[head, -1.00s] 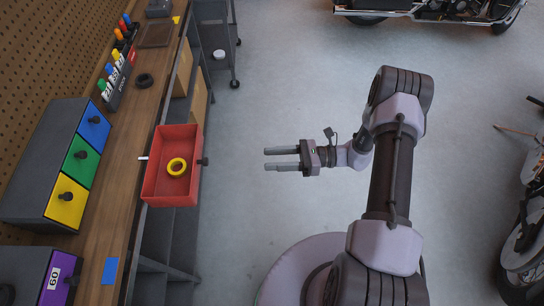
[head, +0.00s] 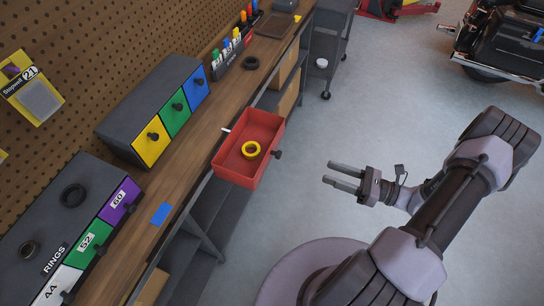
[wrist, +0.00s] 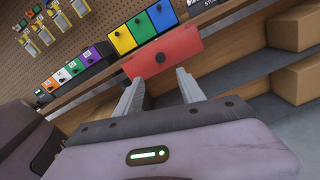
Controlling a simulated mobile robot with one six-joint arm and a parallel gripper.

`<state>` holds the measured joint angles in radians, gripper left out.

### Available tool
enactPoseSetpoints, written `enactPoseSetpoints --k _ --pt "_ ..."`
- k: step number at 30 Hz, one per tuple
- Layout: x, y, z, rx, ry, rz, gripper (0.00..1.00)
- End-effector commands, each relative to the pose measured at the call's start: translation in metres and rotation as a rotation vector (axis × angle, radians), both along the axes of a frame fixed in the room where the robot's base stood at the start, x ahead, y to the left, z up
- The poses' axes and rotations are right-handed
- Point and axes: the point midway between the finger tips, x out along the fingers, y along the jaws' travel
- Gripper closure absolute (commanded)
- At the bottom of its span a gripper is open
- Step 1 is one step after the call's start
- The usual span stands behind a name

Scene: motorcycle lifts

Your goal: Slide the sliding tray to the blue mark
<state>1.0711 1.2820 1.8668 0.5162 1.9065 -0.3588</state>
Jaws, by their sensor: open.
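My gripper (head: 327,171) is open and empty, out in front of the tray, apart from the knob. In the wrist view, the tray's red front (wrist: 182,50) lies ahead beyond both fingers (wrist: 160,76).
On the bench stand a yellow, green and blue drawer unit (head: 139,105) and a rings drawer unit (head: 97,181). A loose dark ring (head: 251,63) lies beyond the tray. Shelves with boxes (head: 288,82) are below. The floor (head: 360,110) beside the bench is clear; a motorcycle (head: 505,45) stands far right.

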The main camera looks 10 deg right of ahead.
Motion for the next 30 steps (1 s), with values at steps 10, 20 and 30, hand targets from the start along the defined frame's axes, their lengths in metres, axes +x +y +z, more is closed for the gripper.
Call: enactPoseSetpoints --k 10,20,30 --pt "0.061 0.086 -0.003 0.001 0.001 0.008 0.54" --pt "0.088 0.121 0.0 -0.001 0.0 0.001 0.54" --pt "0.088 0.121 0.0 0.001 0.001 0.001 0.71"
